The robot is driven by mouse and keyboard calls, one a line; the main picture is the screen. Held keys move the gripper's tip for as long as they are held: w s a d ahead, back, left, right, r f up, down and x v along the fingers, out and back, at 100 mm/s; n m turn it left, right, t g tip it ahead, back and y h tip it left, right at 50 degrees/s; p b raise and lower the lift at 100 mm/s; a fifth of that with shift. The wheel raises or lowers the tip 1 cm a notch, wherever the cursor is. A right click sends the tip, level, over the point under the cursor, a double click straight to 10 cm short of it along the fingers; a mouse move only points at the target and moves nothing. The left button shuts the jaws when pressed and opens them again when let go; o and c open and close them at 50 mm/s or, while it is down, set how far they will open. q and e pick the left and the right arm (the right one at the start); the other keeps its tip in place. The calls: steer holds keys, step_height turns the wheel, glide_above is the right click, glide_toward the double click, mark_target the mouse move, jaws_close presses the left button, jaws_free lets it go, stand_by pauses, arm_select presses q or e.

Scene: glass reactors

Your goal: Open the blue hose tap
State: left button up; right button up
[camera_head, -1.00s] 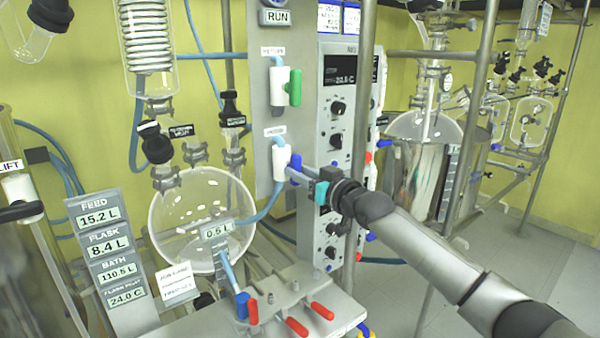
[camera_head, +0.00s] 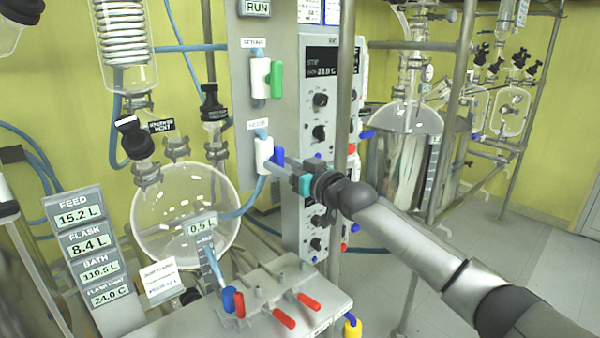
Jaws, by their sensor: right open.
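The blue tap handle (camera_head: 278,155) stands upright beside a white tap body (camera_head: 263,154) on the grey panel, at the lower of two hose taps. A blue hose leads down from this tap toward the round glass flask. My right gripper (camera_head: 277,168) reaches in from the right with its thin grey fingers at the lower part of the blue handle. The fingers are open and overlap the handle in the picture, hiding its lower end. I cannot tell whether they touch it. My left gripper is not in view.
Above is a similar tap with a green handle (camera_head: 276,78). The control box (camera_head: 318,140) with knobs stands close to the right of the taps. The round flask (camera_head: 185,215) is at the left. A metal post (camera_head: 340,120) stands close by my right wrist.

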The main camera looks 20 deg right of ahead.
steer(key=v, duration=1.5)
steer(key=shift+r, duration=0.1)
